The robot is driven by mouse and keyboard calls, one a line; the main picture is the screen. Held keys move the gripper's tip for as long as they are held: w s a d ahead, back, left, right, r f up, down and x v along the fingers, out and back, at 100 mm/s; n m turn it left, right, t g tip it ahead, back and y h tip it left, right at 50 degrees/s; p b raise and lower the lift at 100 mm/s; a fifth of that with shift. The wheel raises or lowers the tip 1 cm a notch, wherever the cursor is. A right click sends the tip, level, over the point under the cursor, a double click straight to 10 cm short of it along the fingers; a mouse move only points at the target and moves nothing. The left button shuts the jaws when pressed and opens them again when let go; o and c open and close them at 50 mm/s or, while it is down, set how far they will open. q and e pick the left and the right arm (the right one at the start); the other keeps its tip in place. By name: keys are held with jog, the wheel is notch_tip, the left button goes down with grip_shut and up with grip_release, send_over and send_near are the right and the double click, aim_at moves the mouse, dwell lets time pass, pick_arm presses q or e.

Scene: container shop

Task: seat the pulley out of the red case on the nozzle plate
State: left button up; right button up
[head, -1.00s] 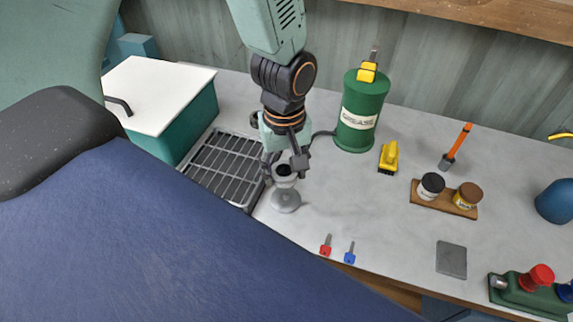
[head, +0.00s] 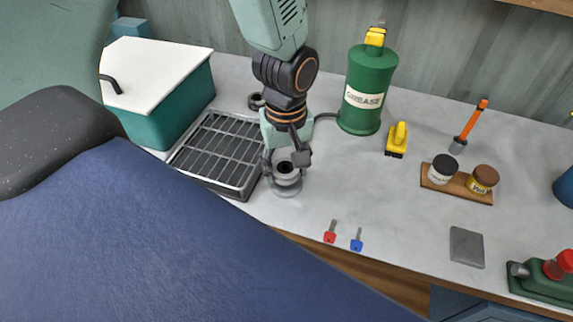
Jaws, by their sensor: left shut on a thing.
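My left gripper (head: 285,165) comes down from the top and is shut on a small grey pulley (head: 286,178) with a dark hole in its top. The pulley is directly over a round grey disc (head: 285,192) on the bench, which looks like the nozzle plate. The pulley hides much of the disc. I cannot tell whether the pulley touches it or hangs just above. The red case is not in view. My right gripper is not in view.
A black slatted tray (head: 216,150) lies left of the gripper, beside a teal box with a white lid (head: 155,75). A green grease can (head: 368,90) stands behind to the right. Red (head: 330,236) and blue (head: 356,243) keys lie near the front edge.

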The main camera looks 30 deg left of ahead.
pick_arm(q)
jog(key=shift+s+d, duration=0.1)
jog(key=shift+w+f, duration=0.25)
jog(key=shift+f, duration=0.1)
jog(key=o, duration=1.4)
jog(key=shift+s+r, duration=0.15)
jog(key=shift+s, duration=0.05)
jog(key=shift+w, duration=0.1)
notch_tip(320, 180, up, 12)
jog(key=shift+f, duration=0.1)
